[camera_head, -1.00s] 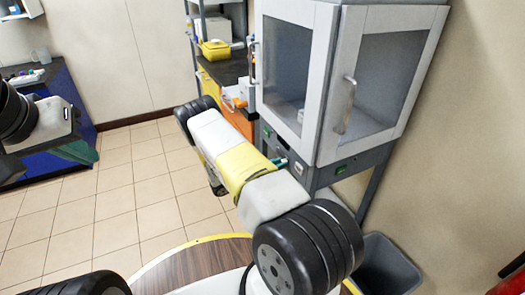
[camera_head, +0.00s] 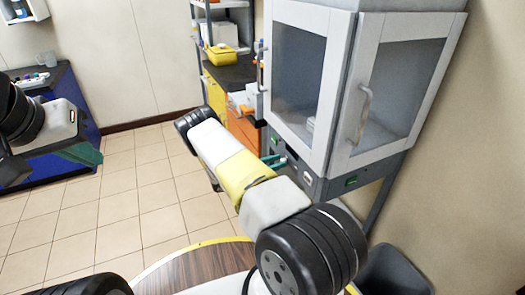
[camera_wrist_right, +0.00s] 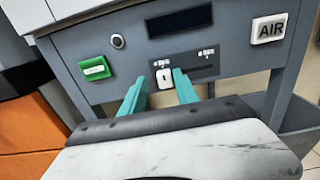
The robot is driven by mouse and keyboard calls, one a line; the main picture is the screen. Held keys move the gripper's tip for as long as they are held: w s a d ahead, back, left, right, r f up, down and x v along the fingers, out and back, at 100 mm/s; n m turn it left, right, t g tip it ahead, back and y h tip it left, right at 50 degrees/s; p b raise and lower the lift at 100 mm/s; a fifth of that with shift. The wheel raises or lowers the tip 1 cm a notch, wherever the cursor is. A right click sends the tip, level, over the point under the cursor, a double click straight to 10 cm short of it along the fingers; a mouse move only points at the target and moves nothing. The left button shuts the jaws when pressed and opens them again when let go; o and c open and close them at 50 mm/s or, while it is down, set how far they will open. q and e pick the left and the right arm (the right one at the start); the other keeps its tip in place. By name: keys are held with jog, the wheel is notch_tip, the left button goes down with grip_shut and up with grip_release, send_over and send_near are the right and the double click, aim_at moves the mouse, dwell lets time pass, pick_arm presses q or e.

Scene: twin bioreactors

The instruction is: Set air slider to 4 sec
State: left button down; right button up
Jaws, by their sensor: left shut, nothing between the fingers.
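The grey control panel (camera_wrist_right: 225,80) of the glass-doored cabinet (camera_head: 345,90) carries a white slider knob (camera_wrist_right: 165,77) in a dark slot strip. The knob sits at the strip's left end. In the head view the right gripper (camera_head: 274,160) is at the cabinet's lower front. My left gripper (camera_head: 88,155) is shut and empty at the far left.
A green button (camera_wrist_right: 96,67), a small round black knob (camera_wrist_right: 118,41) and a dark display (camera_wrist_right: 180,20) are on the panel. A grey bin (camera_head: 392,272) stands below the cabinet. A round wooden table (camera_head: 200,265) is in front. The tiled floor at left is clear.

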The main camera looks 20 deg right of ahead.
jog(key=shift+s, duration=0.1)
jog(key=a, duration=0.7)
jog(key=shift+s+a, duration=0.25)
jog(key=shift+a, duration=0.15)
